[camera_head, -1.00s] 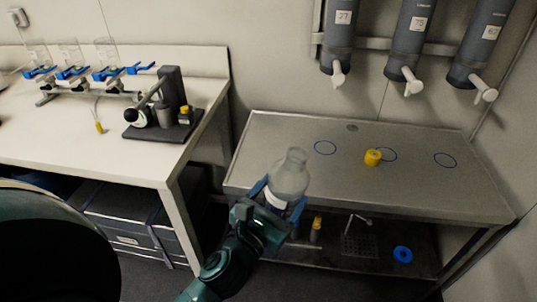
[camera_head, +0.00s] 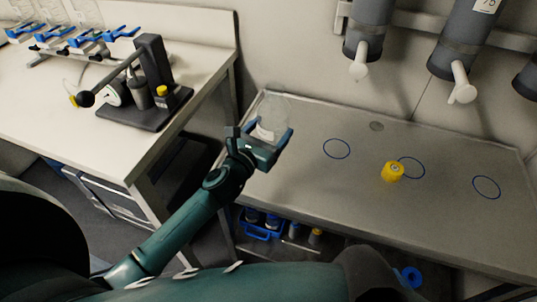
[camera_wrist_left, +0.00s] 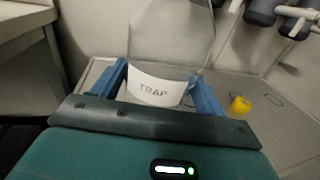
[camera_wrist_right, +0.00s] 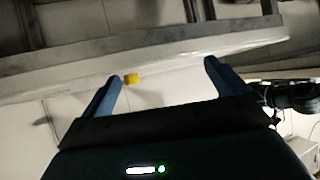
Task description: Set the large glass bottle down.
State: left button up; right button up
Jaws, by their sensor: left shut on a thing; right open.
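The large glass bottle (camera_head: 272,108) is clear with a white label. It stands about upright between the blue fingers of my left gripper (camera_head: 270,138), at the left end of the metal table. In the left wrist view the bottle (camera_wrist_left: 170,40) fills the space between the fingers (camera_wrist_left: 160,85), and its label reads TRAP. I cannot tell whether its base touches the table; the gripper hides it. My right gripper (camera_wrist_right: 160,80) is open and empty in the right wrist view; the head view does not show its fingers.
The metal table (camera_head: 330,190) has several blue rings drawn on it. A yellow cap (camera_head: 392,171) sits near the middle ring. Grey dispensers (camera_head: 368,30) hang above. A white bench (camera_head: 60,125) with a dark stand (camera_head: 140,105) is at left. The table between bottle and cap is clear.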

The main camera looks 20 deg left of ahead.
pick_arm(q)
jog(key=shift+w+a, duration=0.1)
jog(key=shift+w, duration=0.25)
notch_tip(320, 180, down, 6)
jog(key=b, duration=0.2)
jog(key=shift+a+r+b, duration=0.1)
jog(key=shift+r+b, duration=0.1)
jog(key=shift+b, duration=0.15)
notch_tip(320, 180, down, 4)
jog(key=shift+r+b, duration=0.1)
jog(key=shift+b, duration=0.65)
jog(key=shift+w+f, duration=0.1)
jog(key=shift+f, duration=0.15)
pick_arm(e)
jog(key=shift+w+a+f+m+y, duration=0.2)
jog(key=shift+w+f, duration=0.1)
jog(key=shift+f, duration=0.15)
jog(key=shift+w+a+f+m+y, duration=0.1)
jog(key=shift+w+a+f, duration=0.15)
jog(key=shift+f, duration=0.15)
pick_arm(q)
jog(key=shift+f, duration=0.1)
pick_arm(e)
jog(key=shift+f, duration=0.15)
